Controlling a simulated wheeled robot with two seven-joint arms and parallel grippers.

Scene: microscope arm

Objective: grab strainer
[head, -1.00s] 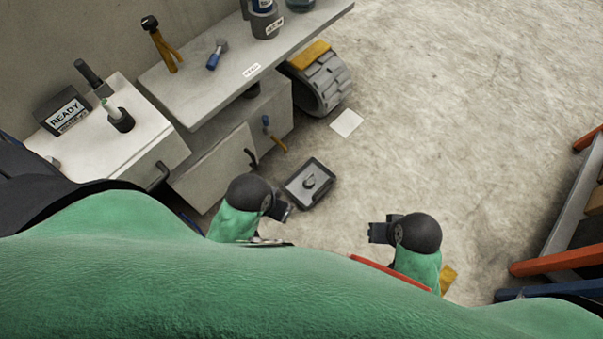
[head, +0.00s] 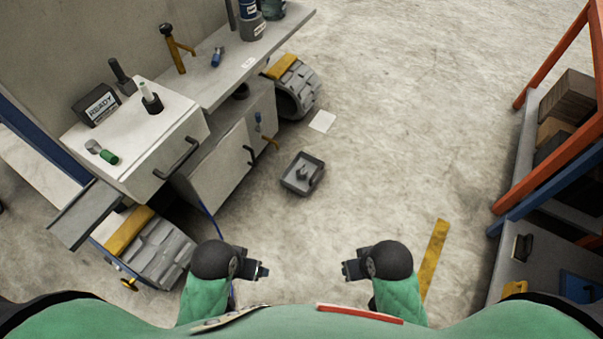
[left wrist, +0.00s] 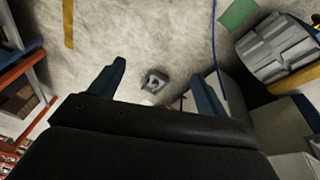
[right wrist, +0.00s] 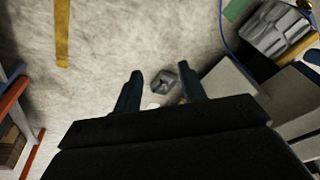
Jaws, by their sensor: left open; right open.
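No object is clearly recognisable as a strainer in the head view. A small grey-headed tool with a green handle (head: 109,157) lies on the white cabinet top at the left. A similar blue-handled piece (head: 217,57) sits on the grey bench top. My left gripper (head: 263,272) is open and empty above the floor, well apart from both pieces. My right gripper (head: 346,270) is also open and empty, to its right.
The white cabinet (head: 150,180) has a dark handle. A grey tray (head: 302,174) lies on the floor ahead. Ribbed track-like pieces (head: 160,255) stand at the left. An orange and blue rack (head: 545,120) stands at the right.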

